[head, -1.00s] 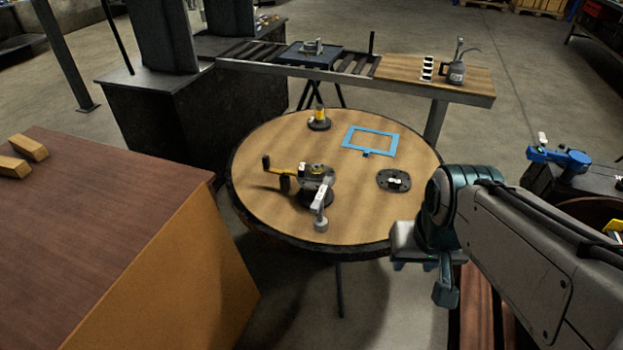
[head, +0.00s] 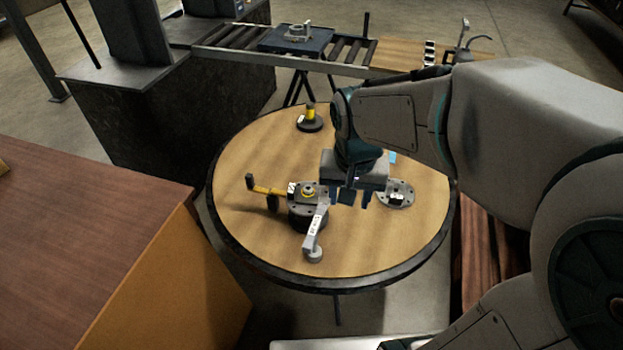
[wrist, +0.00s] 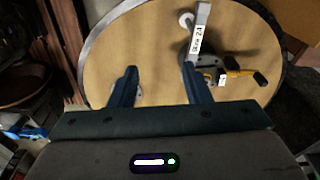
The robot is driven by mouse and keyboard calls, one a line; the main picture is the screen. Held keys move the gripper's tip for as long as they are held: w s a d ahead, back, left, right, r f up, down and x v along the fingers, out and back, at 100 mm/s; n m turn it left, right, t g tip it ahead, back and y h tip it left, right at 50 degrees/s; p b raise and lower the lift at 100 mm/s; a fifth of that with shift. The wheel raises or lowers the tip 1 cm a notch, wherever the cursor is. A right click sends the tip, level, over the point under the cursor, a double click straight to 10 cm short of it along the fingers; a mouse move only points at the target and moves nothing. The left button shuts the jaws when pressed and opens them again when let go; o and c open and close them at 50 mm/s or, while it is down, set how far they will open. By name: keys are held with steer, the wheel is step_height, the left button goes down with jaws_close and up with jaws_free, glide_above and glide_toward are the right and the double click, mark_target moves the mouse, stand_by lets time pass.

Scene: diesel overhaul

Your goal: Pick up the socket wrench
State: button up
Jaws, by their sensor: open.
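The socket wrench appears to be the grey tool with a white label (head: 317,222), also seen in the wrist view (wrist: 200,27). It leans over the front of a round dark fixture (head: 307,216) on the round table (head: 250,160), its round end low toward the table's front edge. My gripper (head: 349,199) is above the table, just right of the wrench and pointing down. In the wrist view my gripper (wrist: 160,75) is open and empty, its right finger close to the wrench's handle. I cannot tell the height gap.
A yellow crank with black knobs (head: 266,190) sticks out left of the fixture. A brown bench (head: 80,230) is at left. The table's front left is clear.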

steer(key=m+g+p, duration=0.1)
steer(key=m, duration=0.1)
glide_above(315, 225)
steer(key=f, duration=1)
steer(key=shift+w+a+f, duration=0.1)
steer(key=shift+a+f, duration=0.15)
steer(key=shift+f, duration=0.15)
steer(key=shift+d+f+p, duration=0.2)
steer(key=shift+f+p, duration=0.1)
steer(key=shift+f, duration=2.35)
jaws_close()
